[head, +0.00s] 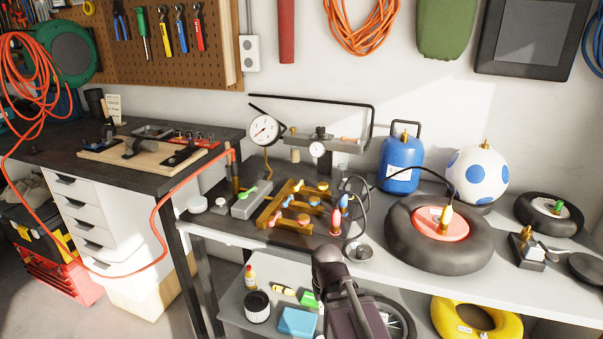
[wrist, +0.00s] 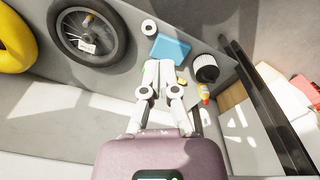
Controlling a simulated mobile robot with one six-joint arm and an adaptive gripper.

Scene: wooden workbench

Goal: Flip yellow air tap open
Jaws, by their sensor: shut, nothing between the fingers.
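A brass-coloured manifold (head: 292,205) with several small taps stands on a dark mat on the workbench in the head view. Its tap handles are pink, blue and orange-gold, and a green-handled tap on a grey block (head: 243,203) stands left of it. I cannot make out for certain which tap is the yellow one, or how its handle is turned. My gripper (wrist: 160,66) is shut and empty in the wrist view, pointing toward the lower shelf and apart from the taps. The manifold does not show in the wrist view.
The lower shelf holds a blue box (wrist: 170,48), a black-and-white jar (wrist: 205,68), a small bottle (wrist: 204,93) and a wheel (wrist: 88,35). A tyre (head: 440,250), blue canister (head: 401,163) and spotted ball (head: 477,172) stand right of the manifold. Gauges and a black hose are close to it.

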